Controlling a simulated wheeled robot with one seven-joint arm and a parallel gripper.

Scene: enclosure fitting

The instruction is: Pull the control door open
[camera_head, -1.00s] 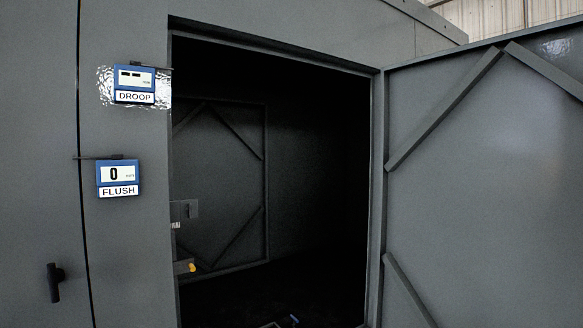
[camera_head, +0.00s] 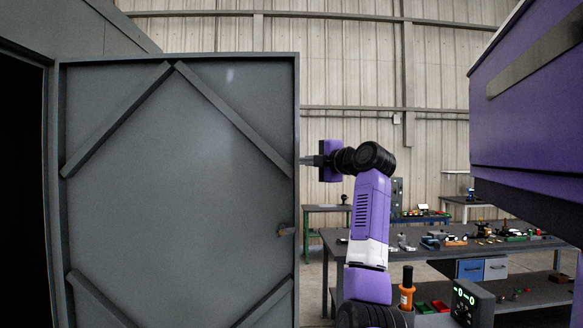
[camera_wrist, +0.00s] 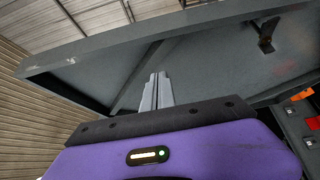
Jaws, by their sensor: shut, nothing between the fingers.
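The grey door (camera_head: 180,190) with diagonal braces stands swung open from the enclosure in the head view, its hinge side at the left. My gripper (camera_head: 304,160) is at the door's free edge, above the handle, pointing left. In the wrist view my gripper's fingers (camera_wrist: 157,90) are together and empty, with the grey door panel (camera_wrist: 215,65) behind them. I cannot tell whether the fingertips touch the door.
The dark enclosure opening (camera_head: 20,190) is at the far left. A workbench (camera_head: 400,236) with tools and parts stands behind my arm at the right. A large purple body (camera_head: 530,110) fills the upper right. A corrugated wall (camera_head: 370,60) closes the background.

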